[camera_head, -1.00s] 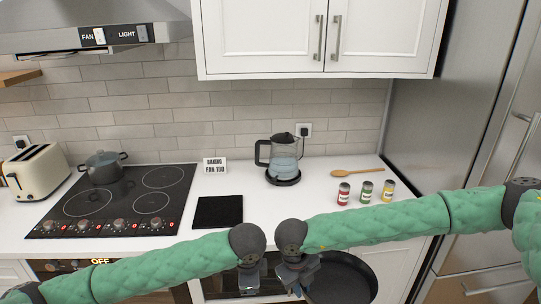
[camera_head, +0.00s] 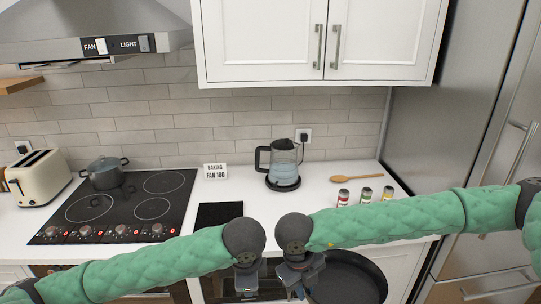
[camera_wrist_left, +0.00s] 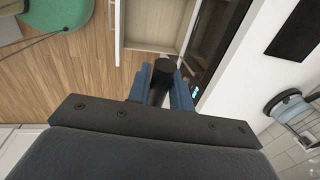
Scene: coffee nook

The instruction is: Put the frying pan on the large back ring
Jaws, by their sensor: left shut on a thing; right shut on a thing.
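The dark frying pan (camera_head: 346,280) is low in the head view, in front of the counter's front edge; its bottom is cut off. My right gripper (camera_head: 299,288) is at the pan's left side, shut on it. My left gripper (camera_head: 247,288) is just left of the right one. In the left wrist view its blue fingers (camera_wrist_left: 163,88) are shut on a dark round-ended bar that looks like the pan's handle. The black hob (camera_head: 125,205) is at the left. Its back right ring (camera_head: 164,182) is large and bare. A grey pot (camera_head: 105,173) stands at the back left.
A black mat (camera_head: 219,214) lies right of the hob. A kettle (camera_head: 284,165), a wooden spoon (camera_head: 356,178) and several cans (camera_head: 365,195) stand or lie further right. A toaster (camera_head: 38,178) stands left of the hob. The range hood (camera_head: 95,30) hangs above.

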